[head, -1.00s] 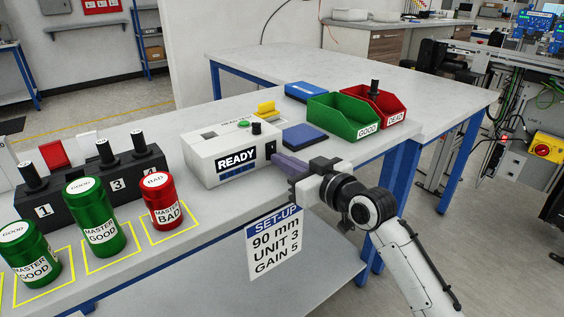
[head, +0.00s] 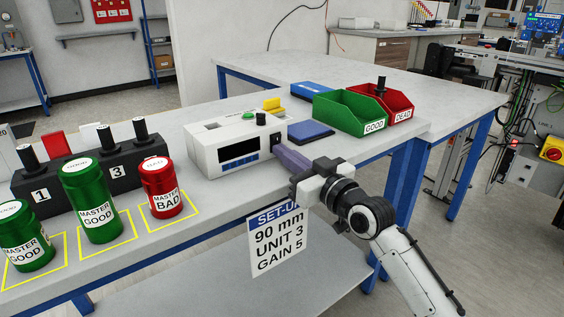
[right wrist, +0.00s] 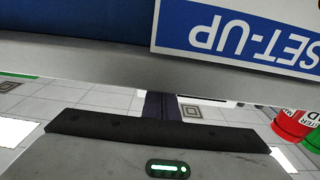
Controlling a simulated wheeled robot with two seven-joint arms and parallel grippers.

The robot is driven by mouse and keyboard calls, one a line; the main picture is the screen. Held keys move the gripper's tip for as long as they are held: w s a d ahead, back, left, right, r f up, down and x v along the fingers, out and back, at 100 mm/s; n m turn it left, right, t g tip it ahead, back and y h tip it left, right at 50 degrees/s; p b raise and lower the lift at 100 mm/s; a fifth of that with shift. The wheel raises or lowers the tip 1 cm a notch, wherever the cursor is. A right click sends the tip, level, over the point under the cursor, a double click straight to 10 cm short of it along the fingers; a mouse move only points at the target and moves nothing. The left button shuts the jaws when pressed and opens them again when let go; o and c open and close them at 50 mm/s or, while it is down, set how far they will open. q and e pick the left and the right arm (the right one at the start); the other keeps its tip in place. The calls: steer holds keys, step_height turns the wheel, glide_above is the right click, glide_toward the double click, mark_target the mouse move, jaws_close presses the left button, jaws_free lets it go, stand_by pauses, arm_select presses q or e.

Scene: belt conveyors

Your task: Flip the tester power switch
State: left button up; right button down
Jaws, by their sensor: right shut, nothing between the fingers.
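The tester (head: 222,143) is a white box on the table with a green button, a black knob and a dark, blank display (head: 238,152) on its front. A small black switch panel (head: 278,142) is on its right side. My right gripper (head: 281,152) is shut and empty, its fingertips at that side by the switch. The fingers partly hide the switch, so its position and any contact are unclear. In the right wrist view, the shut fingers (right wrist: 160,106) show only in part, and the switch is not visible. My left gripper is not in view.
Green (head: 350,117) and red (head: 401,112) bins stand right of the tester. A blue pad (head: 308,131) lies between. Green and red master cans (head: 160,190) and a black rack (head: 62,185) stand left. A SET-UP sign (head: 278,240) hangs at the front edge.

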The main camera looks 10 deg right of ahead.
steer(key=shift+w+a+r, duration=0.15)
steer(key=shift+r, duration=0.1)
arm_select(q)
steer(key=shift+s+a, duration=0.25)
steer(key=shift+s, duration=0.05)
arm_select(e)
steer(key=shift+d, duration=0.2)
steer(key=shift+f+p, duration=0.15)
steer(key=shift+p, duration=0.15)
arm_select(q)
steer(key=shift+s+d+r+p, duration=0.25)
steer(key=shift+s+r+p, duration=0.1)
steer(key=shift+p, duration=0.35)
arm_select(e)
steer(key=v, duration=1.4)
steer(key=shift+f, duration=0.1)
